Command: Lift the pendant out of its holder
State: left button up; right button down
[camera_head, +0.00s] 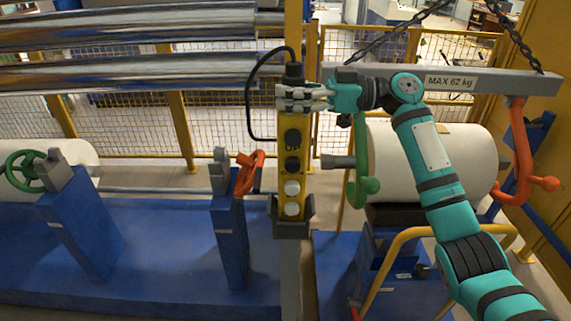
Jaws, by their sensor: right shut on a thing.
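The pendant (292,172) is a tall yellow control box with black and white buttons on its face. It stands upright with its lower end in a dark holder (292,229) on a grey post. A black cable loops from its top to the left. My right gripper (303,98) is shut on the upper part of the pendant, just below the black cable gland. My right arm reaches in from the lower right. My left gripper is not in view.
A grey lifting beam (483,81) marked "MAX 62 kg" hangs on chains, with an orange hook (523,160) and a green hook (362,175). A white roller (420,162) lies behind my right arm. Blue stands (229,235) with handwheels are at left. A yellow fence (230,133) runs behind.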

aim_at(288, 76)
jog(key=shift+r+p, duration=0.85)
jog(key=shift+r, duration=1.65)
jog(key=shift+r+p, duration=1.45)
jog(key=shift+r, duration=1.65)
jog(key=shift+f, duration=0.1)
jog(key=s+a+b, duration=0.5)
jog(key=s+a, duration=0.1)
jog(key=s, duration=0.4)
jog(key=shift+w, duration=0.1)
